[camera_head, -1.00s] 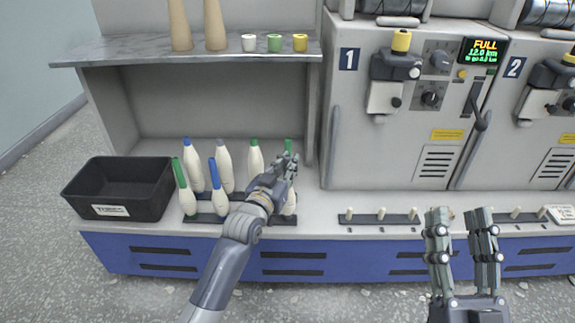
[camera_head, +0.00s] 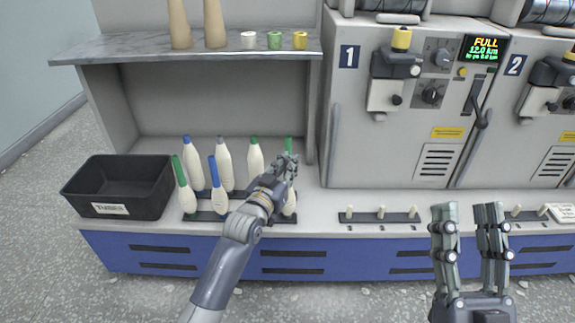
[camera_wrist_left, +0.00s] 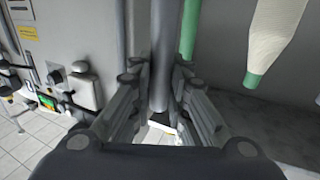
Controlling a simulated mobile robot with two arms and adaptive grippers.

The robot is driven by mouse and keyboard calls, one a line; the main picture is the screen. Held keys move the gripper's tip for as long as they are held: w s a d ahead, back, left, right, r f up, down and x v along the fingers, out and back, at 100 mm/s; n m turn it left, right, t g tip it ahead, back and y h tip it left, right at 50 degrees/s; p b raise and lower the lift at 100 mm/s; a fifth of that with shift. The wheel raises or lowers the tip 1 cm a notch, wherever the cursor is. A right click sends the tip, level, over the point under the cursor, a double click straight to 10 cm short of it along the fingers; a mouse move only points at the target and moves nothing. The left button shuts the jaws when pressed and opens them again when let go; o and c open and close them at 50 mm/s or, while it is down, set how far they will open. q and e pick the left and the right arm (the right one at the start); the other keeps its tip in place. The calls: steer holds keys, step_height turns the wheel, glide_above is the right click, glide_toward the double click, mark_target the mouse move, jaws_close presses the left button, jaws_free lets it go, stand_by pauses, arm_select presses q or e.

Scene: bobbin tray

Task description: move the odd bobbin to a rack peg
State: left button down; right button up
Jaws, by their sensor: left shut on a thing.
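My left gripper (camera_head: 285,168) is shut on the grey tip of a bobbin (camera_wrist_left: 160,60) at the right end of the front row. In the head view the gripper hides most of that bobbin; a white body (camera_head: 290,206) shows below it. A green-tipped bobbin (camera_head: 289,146) stands just behind. Other white bobbins stand to the left: blue-tipped (camera_head: 194,165), grey-tipped (camera_head: 225,168) and green-tipped (camera_head: 255,160) behind, green-tipped (camera_head: 186,192) and blue-tipped (camera_head: 218,192) in front. A dark rack with three pale pegs (camera_head: 382,213) lies to the right. My right gripper (camera_head: 467,212) is open and empty.
A black bin (camera_head: 120,190) stands left of the bobbins. A shelf (camera_head: 120,50) with cones and small spools overhangs them. A grey machine (camera_head: 400,140) stands behind the rack. Another peg strip (camera_head: 516,212) lies further right, partly behind my right gripper.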

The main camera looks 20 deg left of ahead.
arm_select(q)
steer(key=shift+f, duration=0.15)
arm_select(e)
steer(key=shift+s+r+y, duration=0.1)
steer(key=shift+s+y, duration=0.1)
steer(key=shift+y, duration=0.1)
arm_select(q)
steer(key=c, duration=1.8)
jaws_free()
arm_select(e)
steer(key=shift+r, duration=0.1)
